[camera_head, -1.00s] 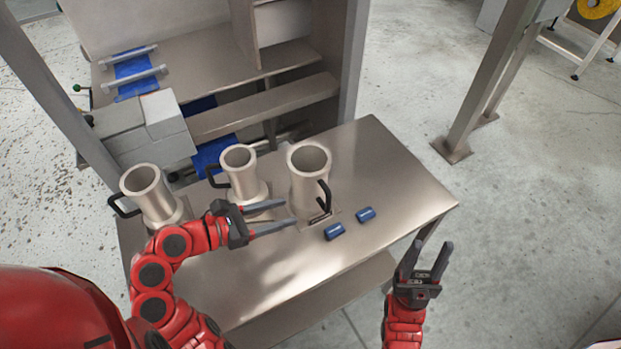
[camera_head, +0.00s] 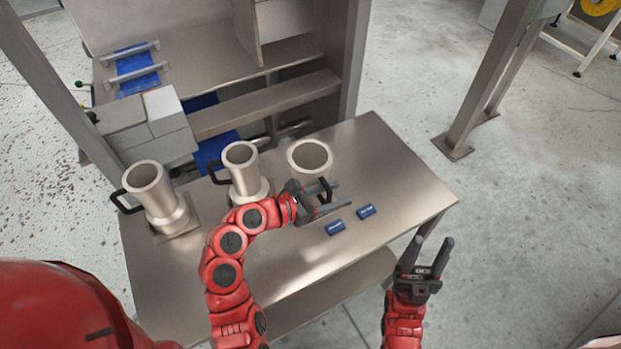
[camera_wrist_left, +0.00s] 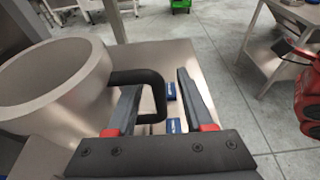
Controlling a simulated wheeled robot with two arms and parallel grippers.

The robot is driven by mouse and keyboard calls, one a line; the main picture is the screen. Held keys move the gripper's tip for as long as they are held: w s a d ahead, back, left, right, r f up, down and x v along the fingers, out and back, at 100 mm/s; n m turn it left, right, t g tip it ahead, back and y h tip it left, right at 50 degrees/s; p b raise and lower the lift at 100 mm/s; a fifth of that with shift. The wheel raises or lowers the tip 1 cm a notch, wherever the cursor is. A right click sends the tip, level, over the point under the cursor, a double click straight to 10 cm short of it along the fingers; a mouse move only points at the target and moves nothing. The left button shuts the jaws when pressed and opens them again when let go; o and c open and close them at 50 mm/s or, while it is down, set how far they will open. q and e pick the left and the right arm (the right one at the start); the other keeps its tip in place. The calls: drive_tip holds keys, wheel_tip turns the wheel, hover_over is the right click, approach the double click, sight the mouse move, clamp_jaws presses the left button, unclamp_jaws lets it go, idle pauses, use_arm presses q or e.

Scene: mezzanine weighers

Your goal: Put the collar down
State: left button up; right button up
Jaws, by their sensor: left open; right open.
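Three grey metal collars with black handles stand upright on the steel table (camera_head: 400,180): one at the left (camera_head: 160,200), one in the middle (camera_head: 242,182) and one at the right (camera_head: 297,172). My left gripper (camera_head: 343,194) is open at the right collar's handle (camera_head: 326,188) and hides the lower part of that collar. In the left wrist view the collar (camera_wrist_left: 70,115) fills the left side, and its handle (camera_wrist_left: 152,80) lies between the open fingers. My right gripper (camera_head: 432,242) is open and empty beyond the table's right edge.
Two small blue blocks (camera_head: 335,228) (camera_head: 366,210) lie on the table just in front of the left gripper. The table's right part is clear. A steel frame with shelves (camera_head: 265,105) stands behind, and a metal post (camera_head: 490,80) stands on the right.

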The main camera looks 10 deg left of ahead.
use_arm(q)
drive_tip(key=shift+x, duration=0.85)
drive_tip(key=shift+a, duration=0.1)
drive_tip(key=shift+c, duration=0.2)
clamp_jaws()
idle(0.5)
